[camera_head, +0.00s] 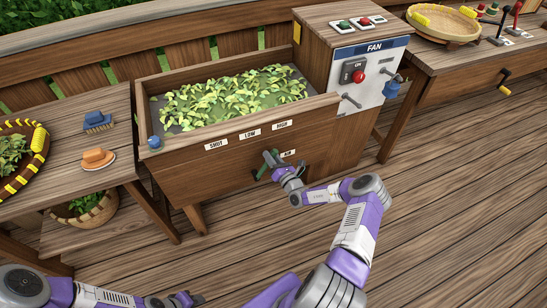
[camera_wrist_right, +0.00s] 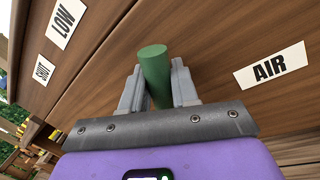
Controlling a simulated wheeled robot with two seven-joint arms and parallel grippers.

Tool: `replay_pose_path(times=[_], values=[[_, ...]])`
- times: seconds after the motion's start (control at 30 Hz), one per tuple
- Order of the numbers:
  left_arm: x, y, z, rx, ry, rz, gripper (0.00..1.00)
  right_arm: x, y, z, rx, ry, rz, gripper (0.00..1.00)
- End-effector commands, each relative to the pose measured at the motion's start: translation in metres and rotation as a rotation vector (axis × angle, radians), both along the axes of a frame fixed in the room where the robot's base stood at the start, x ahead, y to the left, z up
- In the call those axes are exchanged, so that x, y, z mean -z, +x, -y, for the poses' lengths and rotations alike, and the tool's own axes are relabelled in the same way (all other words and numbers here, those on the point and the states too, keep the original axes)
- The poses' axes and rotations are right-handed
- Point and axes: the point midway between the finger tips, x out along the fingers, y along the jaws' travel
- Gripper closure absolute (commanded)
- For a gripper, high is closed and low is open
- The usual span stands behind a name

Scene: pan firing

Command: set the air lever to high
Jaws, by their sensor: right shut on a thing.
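The air lever's green handle (camera_wrist_right: 154,72) stands between the two fingers of my right gripper (camera_wrist_right: 158,88) in the right wrist view. My right gripper (camera_head: 271,161) is shut on it at the front of the wooden trough, below the LOW label (camera_head: 250,133) and HIGH label (camera_head: 282,124). The SHUT label (camera_head: 216,144) is farther left. The AIR label (camera_head: 288,153) is just right of the gripper. The lever's pivot is hidden, so its exact setting cannot be told. My left gripper (camera_head: 188,299) is low at the bottom edge, away from the trough; its fingers are unclear.
The trough (camera_head: 190,165) holds green leaves (camera_head: 235,93). The deck in front is clear.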

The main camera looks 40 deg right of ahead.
Motion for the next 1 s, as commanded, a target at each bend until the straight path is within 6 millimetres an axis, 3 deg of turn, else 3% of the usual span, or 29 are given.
replay_pose_path(times=[0.1, 0.13, 0.27, 0.57, 1.0], values=[[0.000, 0.000, 0.000, 0.000, 0.000, 0.000, 0.57, 0.002, -0.002, 0.002, 0.006, 0.006, -0.004, 1.00], [0.000, 0.000, 0.000, 0.000, 0.000, 0.000, 0.57, 0.002, -0.002, 0.003, 0.006, 0.006, -0.004, 0.69], [0.000, 0.000, 0.000, 0.000, 0.000, 0.000, 0.57, 0.002, -0.002, 0.002, 0.006, 0.005, -0.003, 0.52], [-0.001, 0.000, 0.000, 0.000, 0.000, 0.000, 0.57, 0.001, -0.004, 0.001, 0.003, 0.004, -0.003, 0.52], [-0.022, 0.000, 0.000, 0.000, 0.000, 0.000, 0.57, 0.007, -0.067, -0.002, 0.006, 0.004, -0.005, 0.52]])
